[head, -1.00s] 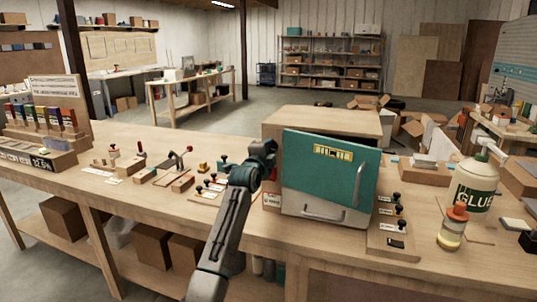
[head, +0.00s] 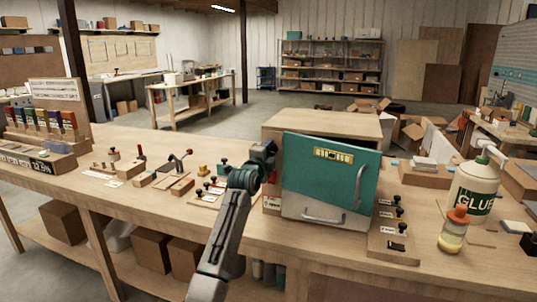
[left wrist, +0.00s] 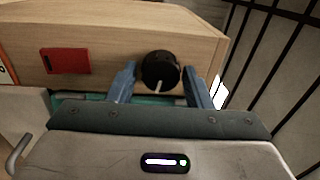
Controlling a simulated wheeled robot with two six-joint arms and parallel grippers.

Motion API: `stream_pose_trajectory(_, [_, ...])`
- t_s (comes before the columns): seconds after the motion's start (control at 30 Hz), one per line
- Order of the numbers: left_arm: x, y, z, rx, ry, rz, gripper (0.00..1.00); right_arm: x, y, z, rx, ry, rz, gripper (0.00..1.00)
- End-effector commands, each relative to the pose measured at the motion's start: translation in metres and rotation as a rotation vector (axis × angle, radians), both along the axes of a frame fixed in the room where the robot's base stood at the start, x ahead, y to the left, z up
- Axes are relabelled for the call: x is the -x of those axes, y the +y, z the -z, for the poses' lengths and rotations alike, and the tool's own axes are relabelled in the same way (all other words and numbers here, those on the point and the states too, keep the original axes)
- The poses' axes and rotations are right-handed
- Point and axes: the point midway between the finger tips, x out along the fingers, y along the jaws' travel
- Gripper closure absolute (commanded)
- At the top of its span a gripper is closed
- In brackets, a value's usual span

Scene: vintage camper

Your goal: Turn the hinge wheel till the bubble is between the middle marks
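The teal door (head: 308,172) of the wooden cabinet (head: 325,118) stands tilted, its top edge lower at the right. A yellow level plate (head: 333,155) sits on its upper part; the bubble is too small to place against the marks. The hinge wheel is a black round knob (left wrist: 161,68) with a white mark, on the cabinet's wooden side in the left wrist view. My left gripper (left wrist: 160,82) has its blue fingers on either side of the wheel, with a small gap visible at the left finger. In the head view my left gripper (head: 268,152) is beside the cabinet. My right gripper is out of view.
A red block (left wrist: 66,61) shows on the wooden side beside the wheel. A board with black knobs (head: 392,232), a glue bottle (head: 474,190) and an orange-capped bottle (head: 453,230) stand right of the cabinet. Several small tools and knobs lie left of my arm.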

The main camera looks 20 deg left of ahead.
Motion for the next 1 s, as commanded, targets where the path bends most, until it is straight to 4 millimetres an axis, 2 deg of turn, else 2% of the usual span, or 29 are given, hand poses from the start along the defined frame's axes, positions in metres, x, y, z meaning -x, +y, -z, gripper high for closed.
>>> stream_pose_trajectory(0.17, [0.004,0.0,0.001,0.0,0.0,0.0,0.54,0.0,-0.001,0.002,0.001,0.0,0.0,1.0])
stream_pose_trajectory(0.27, [0.013,0.001,0.003,-0.001,0.0,0.0,0.54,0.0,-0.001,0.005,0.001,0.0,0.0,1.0])
stream_pose_trajectory(0.7, [0.086,0.004,0.007,-0.001,-0.001,0.0,0.54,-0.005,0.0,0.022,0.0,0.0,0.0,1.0])
stream_pose_trajectory(0.83, [0.1,0.004,0.007,-0.001,0.0,0.0,0.54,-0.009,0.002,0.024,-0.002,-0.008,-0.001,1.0])
stream_pose_trajectory(1.0, [0.108,0.005,0.006,-0.001,-0.001,0.0,0.54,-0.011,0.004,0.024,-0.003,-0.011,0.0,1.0])
